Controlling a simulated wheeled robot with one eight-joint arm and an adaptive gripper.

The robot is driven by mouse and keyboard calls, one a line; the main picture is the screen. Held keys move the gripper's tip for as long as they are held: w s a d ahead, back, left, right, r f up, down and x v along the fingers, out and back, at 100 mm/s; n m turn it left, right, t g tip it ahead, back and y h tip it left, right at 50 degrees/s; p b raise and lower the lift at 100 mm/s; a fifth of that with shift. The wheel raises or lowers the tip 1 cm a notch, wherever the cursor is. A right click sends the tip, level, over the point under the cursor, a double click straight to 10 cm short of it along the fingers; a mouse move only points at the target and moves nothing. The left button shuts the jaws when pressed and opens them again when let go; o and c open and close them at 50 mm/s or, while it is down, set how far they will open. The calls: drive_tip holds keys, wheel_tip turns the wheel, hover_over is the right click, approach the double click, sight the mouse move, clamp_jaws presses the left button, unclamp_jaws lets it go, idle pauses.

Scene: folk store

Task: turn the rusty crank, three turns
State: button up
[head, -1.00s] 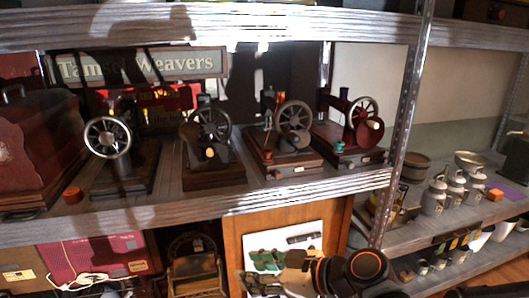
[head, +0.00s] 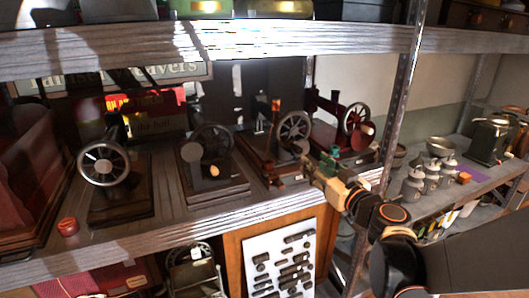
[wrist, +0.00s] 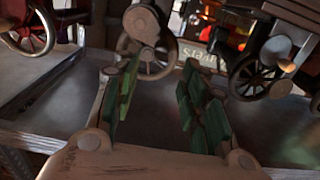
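Several hand-cranked machines stand on the shelf. In the head view the third machine's spoked wheel (head: 293,128) has a brownish crank at its lower side. I cannot tell for certain which crank is the rusty one. My gripper (head: 322,165) is in front of the shelf edge, at the right of that wheel. In the wrist view my gripper (wrist: 160,85) is open, its green pads apart, with nothing between them. Beyond the fingertips is a spoked wheel (wrist: 152,63) with a round crank part (wrist: 142,22). Contact is not visible.
A dark wheel with a pale knob (head: 213,171) stands left of the third machine. A metal post (head: 401,100) rises nearby.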

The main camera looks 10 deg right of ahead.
sight(300, 152)
drive_tip(key=shift+w+a+b, duration=0.1)
drive_tip(key=shift+w+a, duration=0.25)
drive_tip(key=shift+w, duration=1.2)
drive_tip(key=shift+w+a+b, duration=0.1)
drive_tip(key=shift+w+a, duration=0.2)
drive_tip(key=shift+w, duration=1.2)
drive_tip(key=shift+w+a+b, duration=0.1)
drive_tip(key=shift+w+a, duration=0.25)
drive_tip(key=shift+w, duration=1.2)
drive_tip(key=shift+w, duration=0.1)
drive_tip(key=shift+c, duration=0.6)
drive_tip(key=c, duration=0.7)
drive_tip(key=shift+c, duration=0.2)
